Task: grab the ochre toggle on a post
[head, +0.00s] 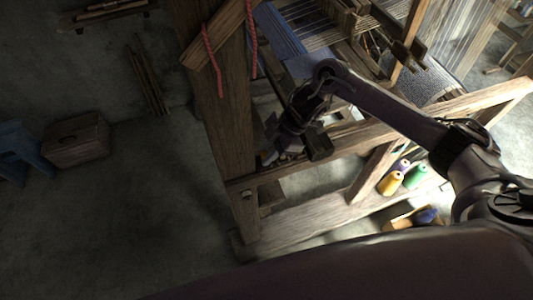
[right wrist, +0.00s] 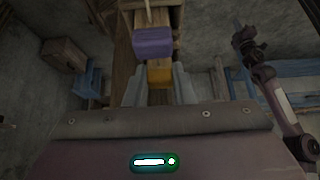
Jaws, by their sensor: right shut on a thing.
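The ochre toggle (right wrist: 159,73) shows in the right wrist view as a small block on a wooden post, between the two fingers of my right gripper (right wrist: 158,86). The gripper is shut on it. In the head view my right gripper (head: 281,150) is at the loom's wooden post, and the toggle is hidden there. A purple block (right wrist: 152,42) sits just beyond the ochre one in the wrist view. Another arm of mine, seemingly the left (right wrist: 245,40), stands at the right of that view; its jaws are too small and dark to read.
The loom's thick post (head: 226,110) and lower rail (head: 310,215) surround the gripper. Thread cones (head: 390,183) stand on the rail at right. A wooden crate (head: 77,140) and a blue stool (head: 18,145) are at far left. The floor between is clear.

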